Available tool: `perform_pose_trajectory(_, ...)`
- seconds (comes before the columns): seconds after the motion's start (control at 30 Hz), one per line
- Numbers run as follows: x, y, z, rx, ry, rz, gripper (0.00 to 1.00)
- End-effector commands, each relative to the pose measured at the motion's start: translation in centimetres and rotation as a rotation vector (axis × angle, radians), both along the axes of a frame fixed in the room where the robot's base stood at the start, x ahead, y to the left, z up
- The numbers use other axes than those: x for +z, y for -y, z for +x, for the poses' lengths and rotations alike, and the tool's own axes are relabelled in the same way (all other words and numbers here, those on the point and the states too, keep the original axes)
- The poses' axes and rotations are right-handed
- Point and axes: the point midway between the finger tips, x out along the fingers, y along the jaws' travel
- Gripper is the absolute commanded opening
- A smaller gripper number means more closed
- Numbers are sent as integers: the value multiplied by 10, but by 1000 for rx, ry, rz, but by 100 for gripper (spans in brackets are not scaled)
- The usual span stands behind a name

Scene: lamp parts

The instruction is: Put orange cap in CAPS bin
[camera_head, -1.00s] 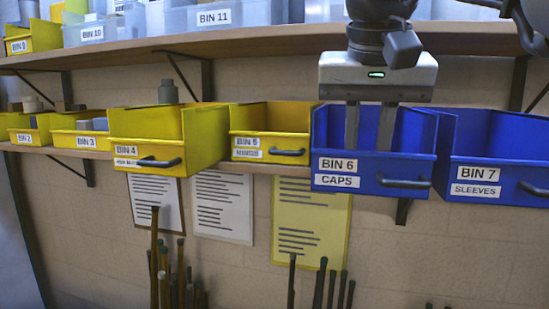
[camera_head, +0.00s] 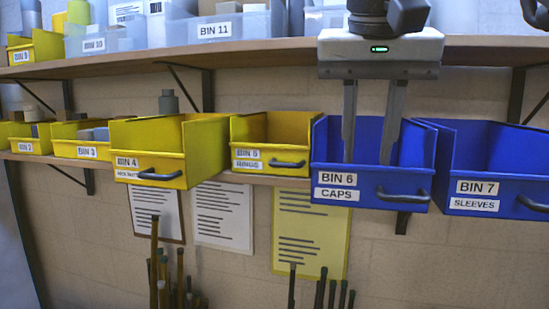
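The blue CAPS bin (camera_head: 333,178), labelled BIN 6, sits on the lower shelf right of centre. My gripper (camera_head: 368,162) is above it, pointing down, with its two grey fingers reaching into the bin. The fingers stand apart with a clear gap between their visible lengths. Their tips are at or behind the bin's front wall, so I cannot see the ends clearly. No orange cap is visible. The floor of the bin is hidden by its front wall.
The blue SLEEVES bin (camera_head: 480,190) stands close on the right. Yellow BIN 5 (camera_head: 268,160) and BIN 4 (camera_head: 148,165) stand on the left. The upper shelf (camera_head: 250,48) runs behind my gripper. Papers hang on the wall below.

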Motion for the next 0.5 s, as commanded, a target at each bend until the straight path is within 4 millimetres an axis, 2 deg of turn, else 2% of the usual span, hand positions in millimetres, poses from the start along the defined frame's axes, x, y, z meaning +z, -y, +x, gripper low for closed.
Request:
perform_pose_trajectory(0.03,15,-2,-4,0,3,0,29)
perform_pose_trajectory(0.2,47,-6,-17,1,2,0,29)
perform_pose_trajectory(0.33,62,-8,-24,0,1,1,29)
perform_pose_trajectory(0.5,70,-9,-28,0,0,0,29)
